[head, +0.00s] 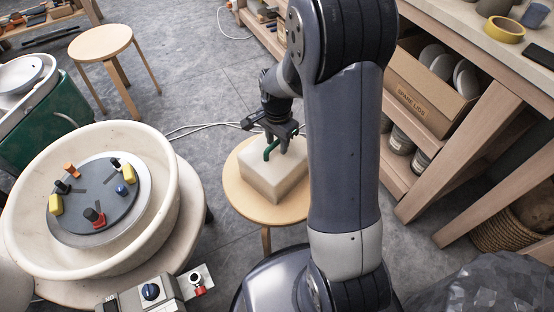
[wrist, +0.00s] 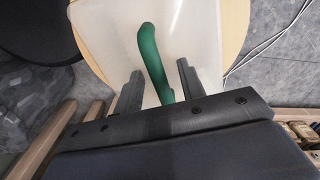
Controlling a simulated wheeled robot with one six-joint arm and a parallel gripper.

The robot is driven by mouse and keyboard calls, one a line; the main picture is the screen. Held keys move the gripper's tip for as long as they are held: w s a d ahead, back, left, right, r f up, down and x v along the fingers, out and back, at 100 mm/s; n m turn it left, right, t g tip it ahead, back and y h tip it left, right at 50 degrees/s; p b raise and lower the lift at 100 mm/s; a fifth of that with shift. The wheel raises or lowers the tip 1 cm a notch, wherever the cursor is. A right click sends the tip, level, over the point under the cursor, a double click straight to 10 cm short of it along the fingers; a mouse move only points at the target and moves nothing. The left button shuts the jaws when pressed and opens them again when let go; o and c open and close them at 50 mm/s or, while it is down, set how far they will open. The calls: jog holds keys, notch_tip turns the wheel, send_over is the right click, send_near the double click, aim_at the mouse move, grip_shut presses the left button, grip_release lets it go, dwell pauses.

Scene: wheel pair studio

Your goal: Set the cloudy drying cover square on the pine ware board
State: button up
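The cloudy drying cover (head: 274,174) is a pale, translucent box with a green handle (head: 269,151) on top. It rests on a round, light wooden stool (head: 239,189). My gripper (head: 276,146) is at the handle, above the cover's top. In the wrist view the green handle (wrist: 150,58) runs between the two dark fingers of my gripper (wrist: 160,68), with a gap showing on each side. The gripper is open and holds nothing. The cover also shows in the wrist view (wrist: 103,35). I cannot pick out a separate pine ware board in either view.
A potter's wheel with a cream splash pan (head: 28,236) and several small tools stands at left. Another round stool (head: 101,42) is empty at back left. A wooden shelf unit with a cardboard box (head: 424,96) stands at right. White cables (head: 204,126) cross the floor.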

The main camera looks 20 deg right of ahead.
jog(key=shift+f, duration=0.45)
jog(key=shift+r, duration=0.1)
jog(key=shift+c, duration=0.6)
grip_shut()
